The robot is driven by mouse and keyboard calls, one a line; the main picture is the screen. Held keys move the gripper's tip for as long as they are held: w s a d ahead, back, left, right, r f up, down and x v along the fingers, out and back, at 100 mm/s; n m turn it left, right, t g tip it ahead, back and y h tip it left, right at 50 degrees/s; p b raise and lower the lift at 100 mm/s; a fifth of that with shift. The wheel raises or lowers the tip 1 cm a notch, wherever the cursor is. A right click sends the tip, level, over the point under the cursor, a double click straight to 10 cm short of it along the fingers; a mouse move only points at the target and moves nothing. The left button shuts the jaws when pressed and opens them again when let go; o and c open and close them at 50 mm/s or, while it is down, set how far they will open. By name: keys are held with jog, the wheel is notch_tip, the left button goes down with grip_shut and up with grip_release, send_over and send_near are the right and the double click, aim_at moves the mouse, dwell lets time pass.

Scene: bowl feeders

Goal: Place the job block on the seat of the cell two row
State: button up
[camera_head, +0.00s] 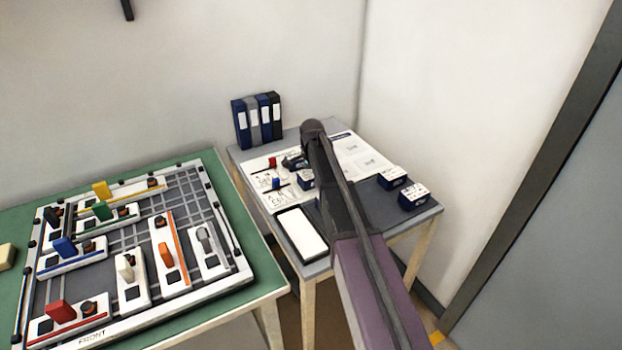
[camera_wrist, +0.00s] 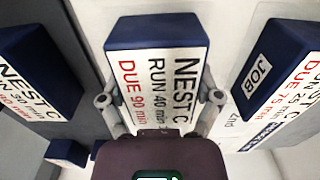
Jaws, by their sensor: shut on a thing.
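My gripper (camera_wrist: 160,100) is shut on a dark blue job block (camera_wrist: 150,32) in the wrist view. One finger is on each side of the block. Its white label reads NEST C, RUN 40 min, DUE 90 min. Another job block (camera_wrist: 262,70), labelled DUE 75 min, stands to the right, and one more (camera_wrist: 35,60) to the left, both apart from the held block. In the head view my arm reaches over the small grey table (camera_head: 375,212) and hides most of the gripper and the held block. The cell two row cannot be picked out by name.
Two blue blocks (camera_head: 392,178) sit at the table's right side. White printed sheets (camera_head: 360,160), a white pad (camera_head: 302,233), and small red (camera_head: 272,163) and blue (camera_head: 276,183) pieces lie there. Binders (camera_head: 257,120) stand behind. A green table (camera_head: 240,300) at left bears a board of coloured pieces.

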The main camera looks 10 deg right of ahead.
jog(key=shift+f, duration=0.2)
jog(key=o, duration=1)
jog(key=shift+r, duration=0.2)
notch_tip(320, 180, up, 12)
jog(key=p, duration=1.2)
jog(key=shift+s+a+n, duration=0.1)
jog(key=shift+s+n, duration=2.3)
jog(key=shift+s, duration=2.45)
jog(key=shift+s+d+n, duration=0.1)
jog(key=shift+s+n, duration=2.3)
jog(key=shift+s, duration=2.45)
jog(key=shift+s+a+n, duration=0.1)
jog(key=shift+s+n, duration=2.3)
jog(key=shift+s, duration=2.45)
